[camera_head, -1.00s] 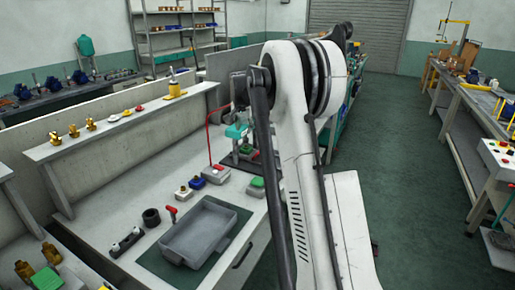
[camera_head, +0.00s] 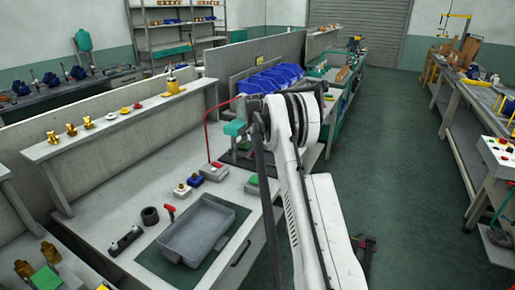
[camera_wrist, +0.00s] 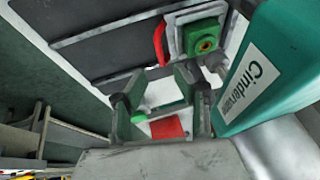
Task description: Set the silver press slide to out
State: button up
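The teal press (camera_head: 234,129) stands at the back of the near workbench, partly hidden behind my arm. In the wrist view its teal body (camera_wrist: 262,75), with a white label, fills the right side. I cannot clearly make out the silver slide; a small grey metal part (camera_wrist: 216,66) shows beside the press body. My gripper (camera_wrist: 162,103) is open, its two dark fingers apart, left of the press body. My gripper is hidden in the head view.
A green button box (camera_wrist: 204,45) and a red curved part (camera_wrist: 159,44) lie beyond the fingers. Blue bins (camera_head: 275,80) stand behind the press. The aisle at right is open.

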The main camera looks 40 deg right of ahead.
aim_at(258, 149)
jog(key=shift+x, duration=3.55)
grip_shut()
